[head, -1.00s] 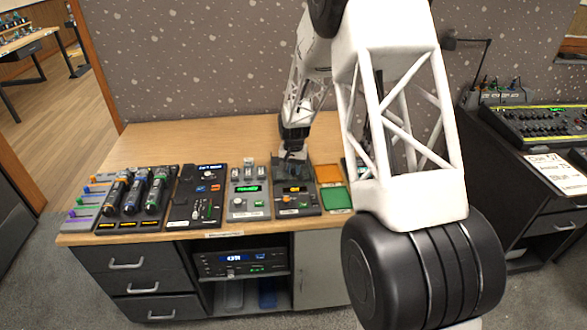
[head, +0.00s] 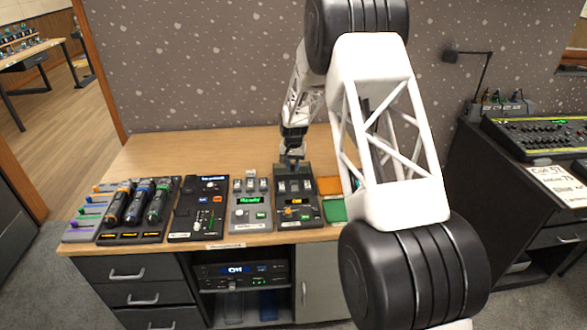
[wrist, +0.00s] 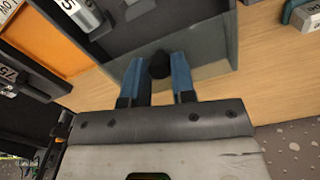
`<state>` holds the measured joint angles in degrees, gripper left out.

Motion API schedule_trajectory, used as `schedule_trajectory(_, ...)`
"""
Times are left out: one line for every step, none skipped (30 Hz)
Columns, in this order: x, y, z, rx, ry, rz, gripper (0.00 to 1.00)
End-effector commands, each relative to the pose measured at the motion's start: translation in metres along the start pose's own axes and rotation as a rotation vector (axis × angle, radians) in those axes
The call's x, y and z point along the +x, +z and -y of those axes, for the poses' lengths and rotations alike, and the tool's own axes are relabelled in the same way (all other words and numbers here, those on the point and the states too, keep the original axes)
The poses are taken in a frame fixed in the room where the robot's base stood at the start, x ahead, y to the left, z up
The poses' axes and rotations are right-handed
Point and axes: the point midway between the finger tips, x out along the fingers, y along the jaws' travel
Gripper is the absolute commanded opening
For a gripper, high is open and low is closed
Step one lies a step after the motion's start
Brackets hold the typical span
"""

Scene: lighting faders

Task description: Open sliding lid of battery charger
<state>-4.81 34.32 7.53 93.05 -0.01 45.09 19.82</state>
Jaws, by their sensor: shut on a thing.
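The battery charger (head: 310,212) is a dark grey unit with a small orange display, on the desk right of the green-lit unit. Pale battery cells (head: 294,185) show uncovered in its upper part. A cell end also shows at the top left of the wrist view (wrist: 82,14). The charger's smoky see-through lid (wrist: 205,68) shows in the wrist view, with wood visible through and beside it. My gripper (head: 292,160) is at the charger's back end. In the wrist view its blue-padded fingers (wrist: 157,68) are shut on the lid's round black knob (wrist: 159,64).
A green-display unit (head: 250,212), a black panel (head: 184,222) and a rack of handheld units (head: 112,233) stand to the left. Orange and green trays (head: 335,211) lie close on the right. The desk behind (head: 215,145) is clear.

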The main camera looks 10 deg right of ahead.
Motion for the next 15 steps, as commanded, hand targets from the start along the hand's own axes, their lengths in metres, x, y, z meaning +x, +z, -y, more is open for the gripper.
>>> schedule_trajectory(0.0003, 0.0003, -0.0003, 0.000, 0.000, 0.001, 0.00)
schedule_trajectory(0.0003, 0.0004, -0.0003, 0.000, 0.000, 0.001, 0.00)
schedule_trajectory(0.0003, 0.0004, -0.0004, 0.000, 0.000, 0.001, 0.00)
schedule_trajectory(0.0002, 0.0004, -0.0004, 0.000, 0.000, 0.001, 0.00)
schedule_trajectory(0.0003, 0.0005, -0.0004, 0.000, 0.000, 0.001, 0.00)
schedule_trajectory(0.0003, 0.0005, -0.0004, 0.000, 0.000, 0.001, 0.29)
schedule_trajectory(0.0003, 0.0005, -0.0004, 0.000, 0.000, 0.001, 0.33)
schedule_trajectory(0.0002, 0.0005, -0.0003, 0.000, 0.000, 0.001, 0.38)
schedule_trajectory(0.0002, 0.0005, -0.0003, 0.000, 0.000, 0.001, 0.44)
schedule_trajectory(0.0001, 0.0005, -0.0003, 0.000, 0.000, 0.000, 0.49)
schedule_trajectory(0.0001, 0.0005, -0.0003, 0.000, 0.000, 0.000, 0.50)
schedule_trajectory(0.0001, 0.0006, -0.0002, 0.000, 0.000, 0.000, 0.50)
schedule_trajectory(0.0001, 0.0006, -0.0002, 0.000, 0.000, 0.000, 0.50)
schedule_trajectory(0.0000, 0.0005, -0.0002, 0.000, 0.000, 0.000, 0.50)
schedule_trajectory(0.0000, 0.0006, -0.0002, 0.000, 0.000, 0.000, 0.50)
